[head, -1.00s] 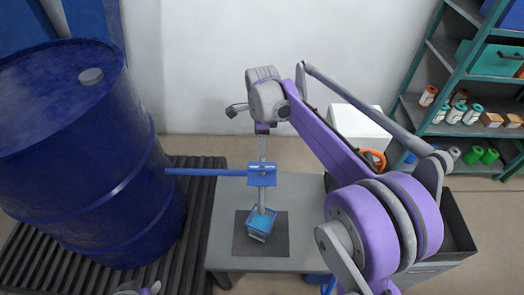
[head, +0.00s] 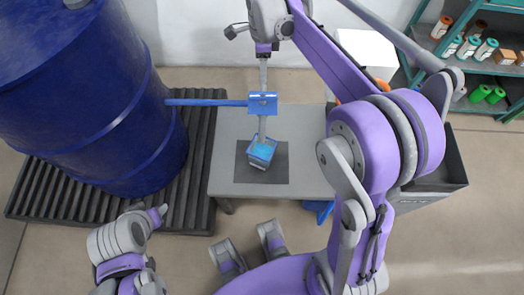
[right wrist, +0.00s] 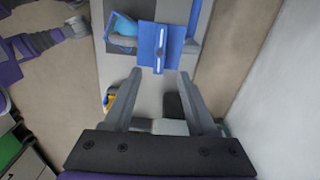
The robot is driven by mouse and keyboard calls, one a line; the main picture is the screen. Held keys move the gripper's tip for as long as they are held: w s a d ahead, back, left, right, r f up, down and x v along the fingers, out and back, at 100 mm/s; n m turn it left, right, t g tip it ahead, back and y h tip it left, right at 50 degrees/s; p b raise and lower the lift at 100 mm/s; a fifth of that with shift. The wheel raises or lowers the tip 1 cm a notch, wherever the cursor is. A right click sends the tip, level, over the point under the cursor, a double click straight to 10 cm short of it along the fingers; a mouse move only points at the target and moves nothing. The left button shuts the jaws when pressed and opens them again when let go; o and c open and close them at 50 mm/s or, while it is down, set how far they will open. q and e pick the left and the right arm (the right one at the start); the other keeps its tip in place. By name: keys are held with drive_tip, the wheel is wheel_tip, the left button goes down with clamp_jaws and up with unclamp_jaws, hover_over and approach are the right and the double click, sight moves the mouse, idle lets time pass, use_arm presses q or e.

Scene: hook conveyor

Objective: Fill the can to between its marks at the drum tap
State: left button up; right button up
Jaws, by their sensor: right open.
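The blue drum (head: 90,100) stands at the left, with a blue pipe (head: 208,102) running right to a blue tap block (head: 263,103). The can (head: 262,152), with a blue interior, stands below the block on a dark mat (head: 245,172). Its marks and exact fill level cannot be made out. My right gripper (head: 263,78) is just above and behind the block, seen edge-on. In the right wrist view, its open fingers (right wrist: 160,78) have a slotted blue plate (right wrist: 160,47) ahead of them; the can (right wrist: 122,28) is partly hidden beyond.
The drum stands on a black ribbed base (head: 45,195) beside the grey table (head: 225,150). A shelf (head: 480,70) with several small bottles is at the upper right. A dark open bin (head: 450,160) stands right of the table. My left arm is at lower left.

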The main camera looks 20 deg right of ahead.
sight(263, 96)
wheel_tip(263, 96, down, 11)
drive_tip(key=shift+r+b, duration=0.1)
drive_tip(key=shift+b, duration=0.55)
clamp_jaws()
idle(0.4)
